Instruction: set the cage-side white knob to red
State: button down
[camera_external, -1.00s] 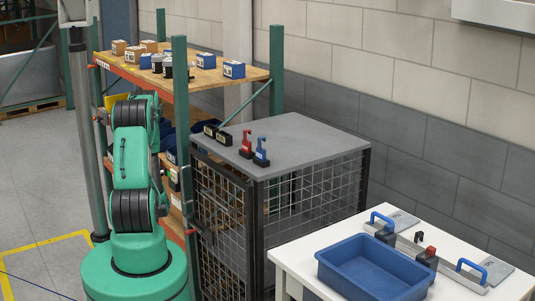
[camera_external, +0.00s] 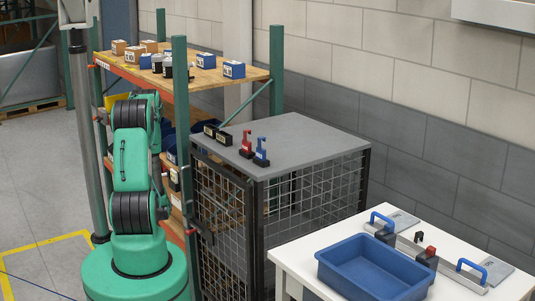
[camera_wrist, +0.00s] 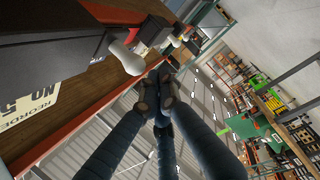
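The wrist view shows white rounded knobs along a brown shelf edge. The nearest white knob (camera_wrist: 127,60) sticks out beside a dark box at the left. Another white knob (camera_wrist: 174,40) is farther up, beyond my fingertips. Contact with a knob cannot be made out. In the external view my gripper and the knobs are hidden behind the shelf rack.
The rack (camera_external: 180,160) stands beside my arm, its upper shelf (camera_external: 205,77) holding small boxes. The mesh cage (camera_external: 305,205) is close on its right, with red and blue pieces on top. A white table (camera_external: 290,254) carries a blue bin (camera_external: 340,278). The floor at left is clear.

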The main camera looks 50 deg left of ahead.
jog(key=s+d, duration=0.4)
jog(key=d, duration=0.3)
jog(key=shift+s+d+f+p, duration=0.15)
jog(key=shift+s+f+p, duration=0.2)
jog(key=shift+p, duration=0.1)
dwell(0.4)
